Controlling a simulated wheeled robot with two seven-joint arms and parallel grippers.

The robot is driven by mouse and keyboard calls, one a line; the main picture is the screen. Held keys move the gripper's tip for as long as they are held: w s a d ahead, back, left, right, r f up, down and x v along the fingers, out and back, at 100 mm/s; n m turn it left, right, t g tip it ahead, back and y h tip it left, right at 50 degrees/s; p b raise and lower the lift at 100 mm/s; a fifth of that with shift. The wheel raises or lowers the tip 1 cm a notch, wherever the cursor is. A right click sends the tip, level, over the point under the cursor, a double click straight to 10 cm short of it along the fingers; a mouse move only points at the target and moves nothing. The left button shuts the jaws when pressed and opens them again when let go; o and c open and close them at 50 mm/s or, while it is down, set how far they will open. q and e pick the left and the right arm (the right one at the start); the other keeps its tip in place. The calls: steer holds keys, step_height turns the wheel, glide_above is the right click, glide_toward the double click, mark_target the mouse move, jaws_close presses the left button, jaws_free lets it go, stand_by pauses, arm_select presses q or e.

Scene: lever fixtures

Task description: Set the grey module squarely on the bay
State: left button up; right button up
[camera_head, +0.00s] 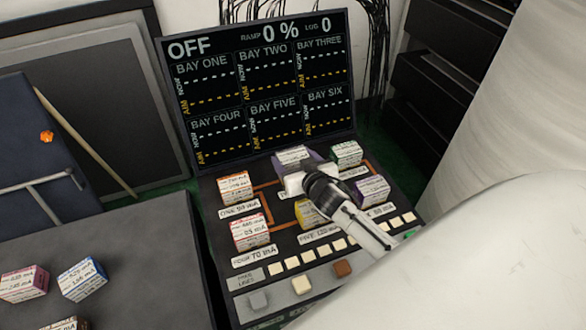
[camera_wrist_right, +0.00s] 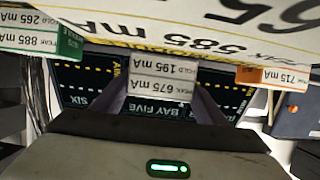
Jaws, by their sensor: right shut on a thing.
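The grey module (camera_head: 294,156) has a white label and sits over the middle spot of the console's back row, between an orange-edged module and a green-edged one. In the right wrist view its label (camera_wrist_right: 165,77) reads hold 195 mA, peak 675 mA, and it stands between my two fingers. My right gripper (camera_head: 301,176) is shut on it, reaching in from the lower right. The bay (camera_head: 269,196) under it is mostly hidden by my gripper, so I cannot tell whether the module touches it or is square. My left gripper is not in view.
Orange (camera_head: 235,187), green (camera_head: 347,152), pink (camera_head: 250,231), purple (camera_head: 372,190) and yellow-edged (camera_head: 308,213) modules stand close around on the console. The upright screen (camera_head: 260,90) behind reads OFF. Loose modules (camera_head: 82,280) lie on the dark table at left.

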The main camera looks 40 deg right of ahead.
mark_target(293, 166)
steer(key=shift+f+b, duration=0.65)
steer(key=shift+f, duration=1.2)
steer(key=o, duration=1.1)
steer(key=shift+o, duration=0.2)
steer(key=shift+r, duration=0.2)
steer(key=p+v, duration=0.2)
steer(key=v, duration=1)
